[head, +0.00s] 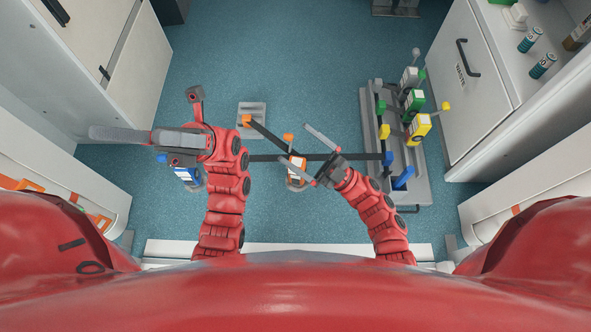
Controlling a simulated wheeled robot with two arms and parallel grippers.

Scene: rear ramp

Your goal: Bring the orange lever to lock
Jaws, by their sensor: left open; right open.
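An orange-labelled unit (297,172) stands on the floor near the middle of the head view. A dark bar runs from it up and left to an orange end piece (247,120) by a small grey floor plate (258,109). A small orange knob (288,137) shows just above the unit. My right gripper (293,145) is open, its fingers spread above and around the unit and knob. I cannot tell whether they touch. My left gripper (125,144) is open and empty, pointing left, apart from the orange parts. It partly covers a blue-labelled unit (186,175).
A grey rack (410,187) at right carries grey, green, yellow and blue levers. A dark horizontal bar (355,157) runs to its blue piece, passing by my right gripper. Cabinets stand at left (110,65) and right (460,90). Blue floor (310,60) is clear ahead.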

